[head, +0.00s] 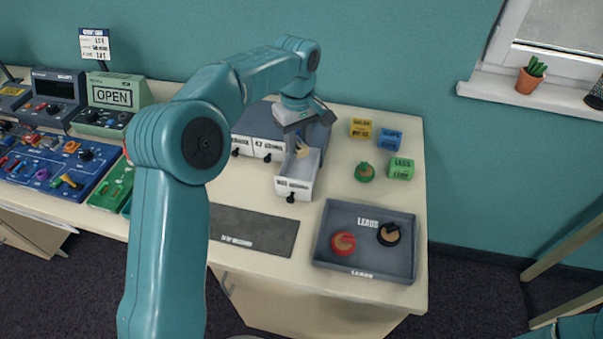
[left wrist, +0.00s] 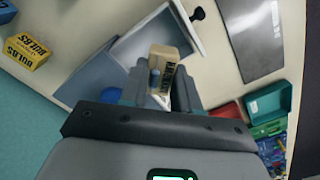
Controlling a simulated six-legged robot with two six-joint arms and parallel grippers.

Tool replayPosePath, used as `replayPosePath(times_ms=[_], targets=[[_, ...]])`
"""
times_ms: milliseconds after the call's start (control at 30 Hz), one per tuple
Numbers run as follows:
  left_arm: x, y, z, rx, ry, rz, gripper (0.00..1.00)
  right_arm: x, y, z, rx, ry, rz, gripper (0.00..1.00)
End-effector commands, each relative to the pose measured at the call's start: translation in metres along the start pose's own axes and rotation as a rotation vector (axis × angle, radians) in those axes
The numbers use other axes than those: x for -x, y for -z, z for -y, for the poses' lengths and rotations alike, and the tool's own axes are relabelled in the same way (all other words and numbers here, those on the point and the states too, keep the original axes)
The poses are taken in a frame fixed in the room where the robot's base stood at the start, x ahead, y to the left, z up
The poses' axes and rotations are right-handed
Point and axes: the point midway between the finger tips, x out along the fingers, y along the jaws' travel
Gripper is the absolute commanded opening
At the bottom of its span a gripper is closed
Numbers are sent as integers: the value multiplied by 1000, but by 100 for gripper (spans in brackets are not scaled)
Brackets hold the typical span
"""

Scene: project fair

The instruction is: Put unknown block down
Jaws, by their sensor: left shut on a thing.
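My left gripper (head: 301,138) reaches over the open, pulled-out drawer (head: 296,186) of the small drawer unit. It is shut on a small tan block (head: 303,152). In the left wrist view the tan block (left wrist: 172,62), with dark markings on one side and a small blue spot, sits between the two fingers (left wrist: 160,88). The drawer (left wrist: 178,27) lies beyond it there. I cannot tell whether the block touches the drawer floor. Fine lettering on the block and drawer is too small to read. My right gripper is out of view.
Yellow (head: 361,128), blue (head: 389,138) and green (head: 401,168) boxes and a green coil (head: 365,172) stand right of the drawers. A grey LEADS tray (head: 326,236) holds red and black coils. A dark mat (head: 255,230) lies in front. Electronics panels fill the left.

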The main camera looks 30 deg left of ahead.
Motion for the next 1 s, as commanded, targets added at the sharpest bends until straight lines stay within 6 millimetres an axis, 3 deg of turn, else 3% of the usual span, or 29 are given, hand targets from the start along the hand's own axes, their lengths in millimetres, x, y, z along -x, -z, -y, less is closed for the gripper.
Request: replayPosePath(times_ms=[100,200,367,600,1000], targets=[[-33,0,0,-1,5,2,0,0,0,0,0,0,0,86],[-52,-1,-1,-1,3,0,0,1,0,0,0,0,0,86],[-66,-1,-3,-2,2,0,0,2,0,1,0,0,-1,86],[-102,-3,-4,-3,3,1,0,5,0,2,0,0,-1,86],[-111,-2,-5,-3,0,-1,0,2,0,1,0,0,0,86]])
